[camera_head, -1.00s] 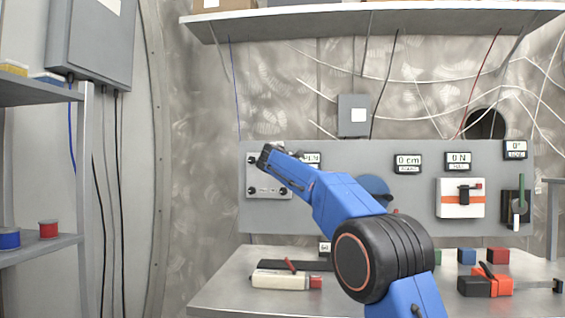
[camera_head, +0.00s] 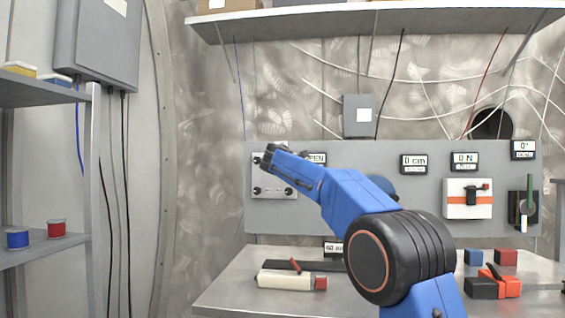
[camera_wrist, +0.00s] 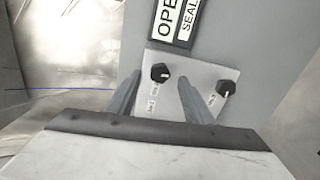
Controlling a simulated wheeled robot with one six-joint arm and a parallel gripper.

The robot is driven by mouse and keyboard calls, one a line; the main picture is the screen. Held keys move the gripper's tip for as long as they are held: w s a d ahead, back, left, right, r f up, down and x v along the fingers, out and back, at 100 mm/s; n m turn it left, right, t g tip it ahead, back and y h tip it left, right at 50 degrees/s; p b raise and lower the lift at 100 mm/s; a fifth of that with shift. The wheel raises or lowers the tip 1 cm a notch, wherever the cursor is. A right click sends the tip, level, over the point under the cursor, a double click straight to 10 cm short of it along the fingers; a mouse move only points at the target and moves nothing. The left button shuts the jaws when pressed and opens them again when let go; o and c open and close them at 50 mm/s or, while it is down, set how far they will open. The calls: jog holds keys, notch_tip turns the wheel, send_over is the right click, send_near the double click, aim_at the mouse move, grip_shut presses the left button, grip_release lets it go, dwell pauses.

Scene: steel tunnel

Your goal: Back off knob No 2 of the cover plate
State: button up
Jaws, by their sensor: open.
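The cover plate (camera_head: 275,192) is a pale square on the grey wall panel, with black knobs at its corners. My gripper (camera_head: 268,153) is in front of its upper part and hides the upper-right corner. In the wrist view the plate (camera_wrist: 190,72) shows two black knobs with white marks. One knob (camera_wrist: 160,72) appears between my two open fingers, apart from both. The other knob (camera_wrist: 226,89) is to the right, outside them. Small labels lie beside both, too blurred to read surely, so I cannot tell which is No 2. My gripper holds nothing.
A display reading OPEN (camera_wrist: 167,22) is next to the plate. More displays, a white switch box (camera_head: 467,205) and a lever (camera_head: 528,205) are to the right. A bench (camera_head: 230,290) below carries tools and blocks. A shelf (camera_head: 45,245) stands at left.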

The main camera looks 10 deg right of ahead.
jog(key=v, duration=1.5)
jog(key=s+d+f+m+g, duration=0.4)
jog(key=s+d+f, duration=0.4)
jog(key=s+f, duration=0.35)
jog(key=s+d+f+m+g, duration=0.35)
jog(key=s+d+f, duration=0.35)
jog(key=s+f, duration=0.45)
jog(key=s+a+f+m+g+y, duration=0.1)
jog(key=s+f+m, duration=0.3)
jog(key=s+f, duration=0.9)
jog(key=s+a+f+m+g+y, duration=0.1)
jog(key=s+f+m+g+y, duration=0.3)
jog(key=s+f, duration=1)
jog(key=s, duration=0.5)
jog(key=shift+s+y, duration=0.3)
jog(key=shift+s, duration=0.1)
jog(key=shift+a, duration=0.1)
